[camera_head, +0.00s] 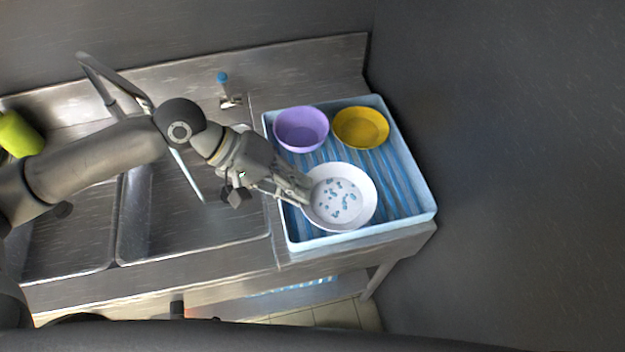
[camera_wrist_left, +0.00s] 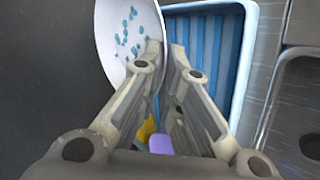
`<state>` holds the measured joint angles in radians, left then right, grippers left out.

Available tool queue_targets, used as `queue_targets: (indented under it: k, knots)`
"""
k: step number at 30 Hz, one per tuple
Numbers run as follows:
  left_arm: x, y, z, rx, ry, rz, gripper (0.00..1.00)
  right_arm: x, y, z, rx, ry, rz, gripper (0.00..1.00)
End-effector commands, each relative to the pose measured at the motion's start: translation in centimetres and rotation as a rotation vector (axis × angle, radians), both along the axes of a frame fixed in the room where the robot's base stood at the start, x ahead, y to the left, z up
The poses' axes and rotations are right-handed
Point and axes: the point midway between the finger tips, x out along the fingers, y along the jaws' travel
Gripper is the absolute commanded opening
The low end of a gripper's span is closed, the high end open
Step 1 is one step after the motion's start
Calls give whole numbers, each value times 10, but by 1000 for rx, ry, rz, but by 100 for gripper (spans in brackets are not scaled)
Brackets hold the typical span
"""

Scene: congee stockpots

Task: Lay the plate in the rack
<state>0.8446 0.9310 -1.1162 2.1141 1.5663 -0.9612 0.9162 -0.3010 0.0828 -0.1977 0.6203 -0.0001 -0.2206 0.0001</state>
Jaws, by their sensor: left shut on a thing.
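The plate (camera_head: 338,200) is white with blue spots on its face, and it shows in the head view over the front part of the rack. The rack (camera_head: 429,212) is a light blue tray with a striped blue floor on the counter at the right. My left gripper (camera_head: 305,191) is shut on the plate's left rim. In the left wrist view the plate (camera_wrist_left: 122,38) is at the upper left, by the fingertips (camera_wrist_left: 165,50), and part of the rack (camera_wrist_left: 245,60) lies beyond. I cannot tell whether the plate touches the rack floor. My right gripper is not in view.
A purple bowl (camera_head: 301,130) and a yellow bowl (camera_head: 361,128) stand in the back of the rack. A steel sink (camera_head: 190,215) with a tap lies to the left. A dark wall (camera_head: 500,130) rises close on the right. The rack's right front floor is bare.

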Motion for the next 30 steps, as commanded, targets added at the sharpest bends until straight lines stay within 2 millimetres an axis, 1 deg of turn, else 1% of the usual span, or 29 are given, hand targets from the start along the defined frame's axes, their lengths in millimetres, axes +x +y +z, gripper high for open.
queue_targets:
  k: [1, 2, 3, 6, 12, 19, 24, 27, 30]
  knots:
    - [9, -4, -1, -1, -1, 1, 0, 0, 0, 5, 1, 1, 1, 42]
    - [15, -6, -3, -1, -1, 1, 0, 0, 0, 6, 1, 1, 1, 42]
    - [20, -7, -10, 0, 2, 1, 0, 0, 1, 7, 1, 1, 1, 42]
    - [32, -12, -28, 1, 3, 1, 0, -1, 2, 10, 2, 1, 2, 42]
    - [51, -18, -52, -1, 1, 1, 0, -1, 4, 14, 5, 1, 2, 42]
    - [59, -20, -63, 0, 0, 0, 0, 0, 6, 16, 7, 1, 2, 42]
    - [61, -21, -84, 1, 3, 1, 0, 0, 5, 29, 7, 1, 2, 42]
    - [61, -21, -93, 0, 1, 1, 0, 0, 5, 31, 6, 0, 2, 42]
    - [61, -21, -97, 0, 0, 0, 0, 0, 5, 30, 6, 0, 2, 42]
